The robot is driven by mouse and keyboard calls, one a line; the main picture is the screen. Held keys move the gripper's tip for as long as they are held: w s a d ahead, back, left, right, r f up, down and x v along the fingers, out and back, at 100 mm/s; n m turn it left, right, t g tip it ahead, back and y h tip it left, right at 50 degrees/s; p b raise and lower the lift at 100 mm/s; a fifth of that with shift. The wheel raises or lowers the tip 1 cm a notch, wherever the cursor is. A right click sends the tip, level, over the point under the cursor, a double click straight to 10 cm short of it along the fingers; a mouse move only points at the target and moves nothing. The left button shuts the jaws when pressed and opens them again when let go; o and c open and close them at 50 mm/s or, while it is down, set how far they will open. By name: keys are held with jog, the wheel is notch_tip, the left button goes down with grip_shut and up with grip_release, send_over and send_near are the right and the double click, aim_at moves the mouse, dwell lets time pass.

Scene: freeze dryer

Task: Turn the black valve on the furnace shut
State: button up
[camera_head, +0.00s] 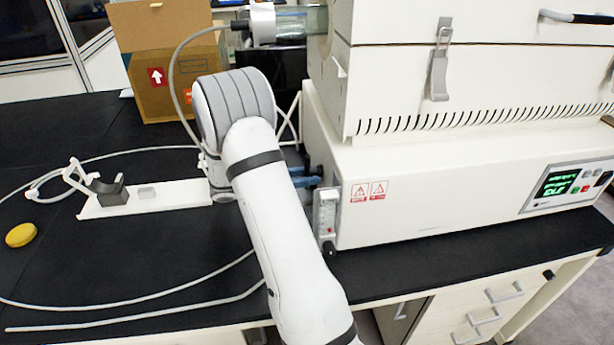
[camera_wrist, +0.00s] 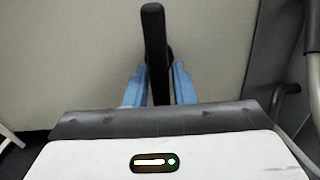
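The black valve handle (camera_wrist: 154,45) stands upright in the wrist view, in front of the furnace's pale side. My gripper (camera_wrist: 158,85) has its two blue fingers on either side of the handle's lower part. The fingertips are close to the handle, but I cannot tell whether they press on it. In the head view my gripper (camera_head: 308,177) reaches the left side of the white furnace (camera_head: 440,185), and I cannot make out the handle there.
A flow meter (camera_head: 327,212) with a black knob is on the furnace's near left corner. A white stand (camera_head: 170,197) and a yellow round object (camera_head: 20,235) lie on the black bench (camera_head: 60,275). Thin hoses cross the bench. A cardboard box (camera_head: 165,85) stands behind.

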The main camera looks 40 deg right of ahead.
grip_shut()
jog(key=shift+r+n+p, duration=0.2)
jog(key=shift+n+p, duration=0.1)
jog(key=shift+p, duration=0.55)
jog(key=shift+f, duration=0.2)
jog(key=shift+o, duration=1.9)
grip_release()
